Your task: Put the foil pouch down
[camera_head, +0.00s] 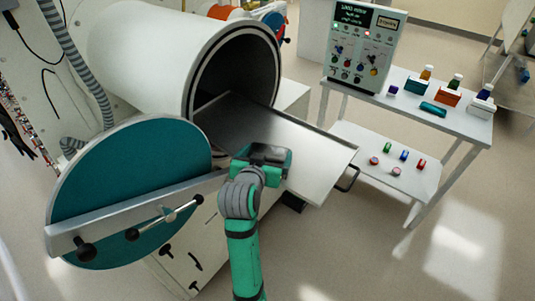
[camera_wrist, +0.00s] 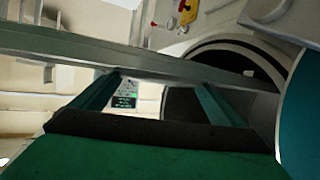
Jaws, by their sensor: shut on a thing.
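My gripper (camera_head: 266,158) is over the near left part of the pulled-out metal tray (camera_head: 318,158) in the head view. A dark, slightly shiny flat piece (camera_head: 269,153) shows at its jaws; I take this for the foil pouch, though its outline is unclear. The wrist view shows the two green fingers of my gripper (camera_wrist: 158,85) with a gap between them and a long grey bar across their tips. I cannot tell whether the pouch touches the tray. The gripper is shut on the pouch.
The tray sticks out of a white round chamber (camera_head: 150,55). Its open teal door (camera_head: 130,165) stands left of my arm. A black handle (camera_head: 348,179) is at the tray's right end. A side table (camera_head: 470,128) holds bottles, blocks and a control box (camera_head: 364,45). The tray's right half is bare.

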